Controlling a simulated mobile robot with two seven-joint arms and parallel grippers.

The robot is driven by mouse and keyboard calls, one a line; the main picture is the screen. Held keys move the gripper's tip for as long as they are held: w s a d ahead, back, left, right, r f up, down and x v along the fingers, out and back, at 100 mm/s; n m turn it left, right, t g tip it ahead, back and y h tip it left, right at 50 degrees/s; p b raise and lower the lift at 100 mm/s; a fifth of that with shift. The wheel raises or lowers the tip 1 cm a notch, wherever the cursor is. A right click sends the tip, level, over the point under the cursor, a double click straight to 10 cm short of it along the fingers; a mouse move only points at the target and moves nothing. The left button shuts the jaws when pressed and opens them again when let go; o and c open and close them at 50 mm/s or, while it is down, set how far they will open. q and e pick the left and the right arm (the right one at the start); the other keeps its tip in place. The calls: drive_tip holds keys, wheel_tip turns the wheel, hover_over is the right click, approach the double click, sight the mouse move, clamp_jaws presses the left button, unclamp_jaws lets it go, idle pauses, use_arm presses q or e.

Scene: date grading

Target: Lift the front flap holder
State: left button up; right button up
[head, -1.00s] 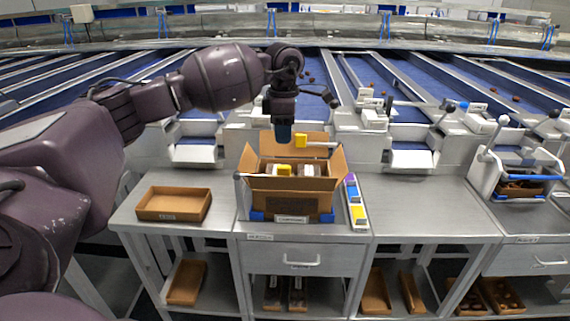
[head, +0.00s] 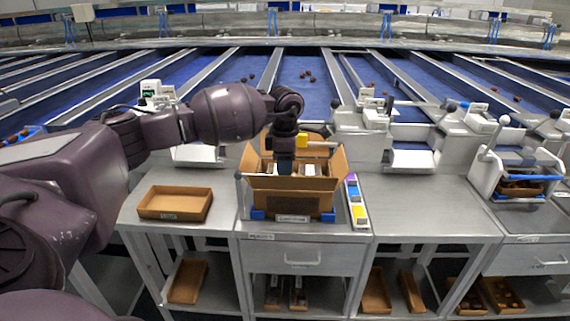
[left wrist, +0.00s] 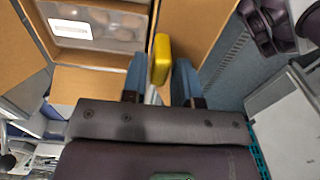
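An open cardboard box (head: 262,199) with spread flaps stands on the middle bench, a label on its front. My left gripper (head: 285,172) points down into the box opening, near its front side. The left wrist view shows a yellow block (left wrist: 161,60), seemingly part of the front flap holder, between the two blue-grey fingers. The fingers are apart, and I see no clear grip on the block. In the head view the gripper hides this block. Another yellow block (head: 302,139) sits at the rear flap. My right gripper is in neither view.
In the left wrist view a labelled clear pack of round brown items (left wrist: 100,20) lies inside the box. A shallow brown tray (head: 176,216) is to the left. A strip of coloured blocks (head: 356,205) lies right of the box. The bench (head: 420,205) further right is clear.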

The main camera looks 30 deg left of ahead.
use_arm(q)
drive_tip(key=c, duration=0.5)
clamp_jaws()
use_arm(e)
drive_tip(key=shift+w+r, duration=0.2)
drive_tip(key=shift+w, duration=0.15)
use_arm(q)
drive_tip(key=shift+r, duration=0.1)
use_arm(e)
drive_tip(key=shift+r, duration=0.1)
